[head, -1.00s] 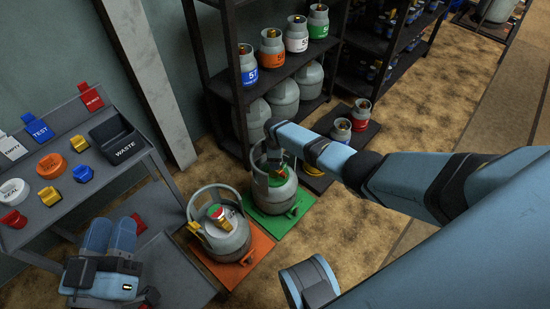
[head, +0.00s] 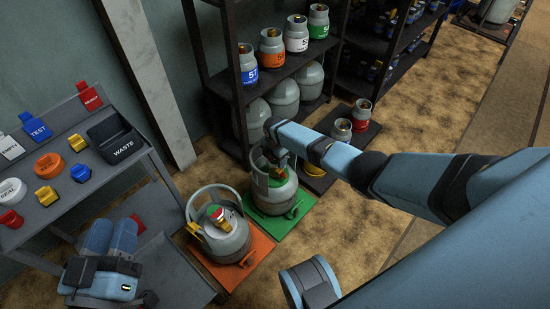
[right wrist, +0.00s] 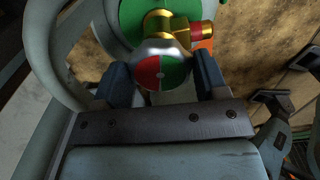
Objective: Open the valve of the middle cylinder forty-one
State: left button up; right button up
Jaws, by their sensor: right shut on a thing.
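A grey gas cylinder (head: 262,193) with a collar stands upright on a green plate (head: 299,208), between an orange plate and a partly hidden yellow item. Its number cannot be read. My right gripper (right wrist: 163,80) reaches down inside the collar and is shut on the cylinder's red-and-green valve wheel (right wrist: 150,69), with a finger on each side. The brass valve body (right wrist: 165,28) shows beyond the wheel.
Another collared cylinder (head: 226,241) with a red-and-green wheel stands on the orange plate (head: 245,274), close in front. A dark shelf (head: 240,98) with several small cylinders stands behind. A grey bench with a waste bin (head: 117,139) is at left. Open floor lies at right.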

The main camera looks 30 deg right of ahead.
pick_arm(q)
jog(key=shift+f, duration=0.25)
pick_arm(e)
jog(key=shift+n, duration=0.5)
jog(key=o, duration=0.9)
pick_arm(q)
jog(key=shift+r, duration=0.1)
notch_tip(320, 180, up, 5)
jog(key=t+p, duration=0.2)
jog(key=p, duration=0.2)
pick_arm(e)
notch_tip(320, 180, up, 6)
jog(key=shift+r, duration=0.1)
pick_arm(q)
notch_tip(320, 180, down, 6)
jog(key=a+g+y+p, duration=0.2)
jog(key=g, duration=0.1)
jog(key=shift+a+n+p, duration=0.2)
jog(key=shift+n+p, duration=0.1)
jog(key=shift+p, duration=0.05)
pick_arm(e)
notch_tip(320, 180, up, 8)
jog(key=shift+f, duration=0.2)
pick_arm(q)
jog(key=shift+s, duration=0.15)
pick_arm(e)
jog(key=shift+s+f, duration=0.1)
jog(key=shift+s, duration=0.05)
